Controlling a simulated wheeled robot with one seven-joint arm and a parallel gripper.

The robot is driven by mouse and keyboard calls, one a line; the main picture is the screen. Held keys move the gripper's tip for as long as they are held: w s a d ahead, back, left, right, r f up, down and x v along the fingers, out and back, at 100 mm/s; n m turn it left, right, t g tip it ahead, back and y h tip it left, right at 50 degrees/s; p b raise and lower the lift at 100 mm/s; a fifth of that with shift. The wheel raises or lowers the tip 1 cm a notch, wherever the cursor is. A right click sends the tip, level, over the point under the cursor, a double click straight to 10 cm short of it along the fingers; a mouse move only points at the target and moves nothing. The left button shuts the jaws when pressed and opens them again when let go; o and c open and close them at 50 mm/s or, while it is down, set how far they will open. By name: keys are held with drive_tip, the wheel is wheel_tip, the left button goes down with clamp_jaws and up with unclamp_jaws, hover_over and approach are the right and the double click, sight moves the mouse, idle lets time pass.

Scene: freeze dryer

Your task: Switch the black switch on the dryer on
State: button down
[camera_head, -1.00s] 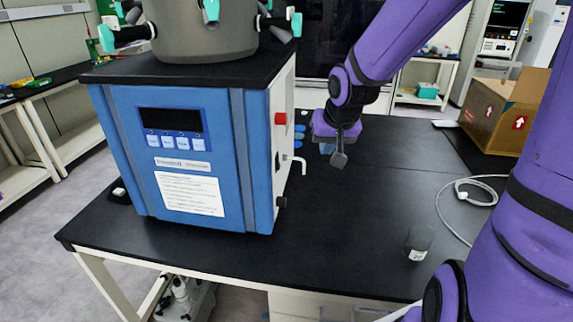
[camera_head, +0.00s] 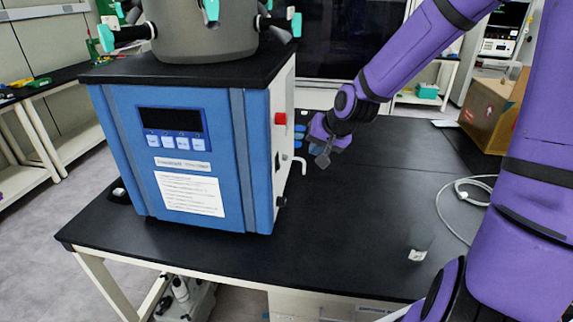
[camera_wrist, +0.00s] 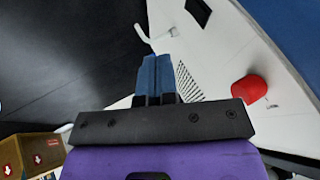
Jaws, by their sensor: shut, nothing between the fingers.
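The blue dryer (camera_head: 165,165) stands on the black table. Its white right side carries a red knob (camera_head: 280,118), a white bent spout and a small dark switch (camera_head: 277,162), seen edge-on. In the wrist view, the black switch (camera_wrist: 198,11) is a dark rectangle at the top of the white panel, partly cut off by the frame edge. My gripper (camera_head: 323,160) is right of that side panel, apart from it as far as I can tell. In the wrist view, its blue fingers (camera_wrist: 154,72) are together and empty, below and left of the switch.
The white spout (camera_wrist: 158,40) and red knob (camera_wrist: 249,88) stick out from the panel near my fingers. A cardboard box (camera_head: 490,115) and a white cable (camera_head: 450,215) lie at the right. The middle of the black table (camera_head: 350,230) is clear.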

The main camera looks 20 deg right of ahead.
sight(278, 162)
drive_tip(key=shift+w+f, duration=0.1)
drive_tip(key=shift+f, duration=0.05)
drive_tip(key=w+a+f, duration=0.5)
drive_tip(key=w+f, duration=0.2)
drive_tip(key=f, duration=0.1)
drive_tip(key=shift+a+f, duration=0.2)
drive_tip(key=shift+a, duration=0.05)
idle(0.8)
drive_tip(key=shift+f, duration=0.1)
idle(0.3)
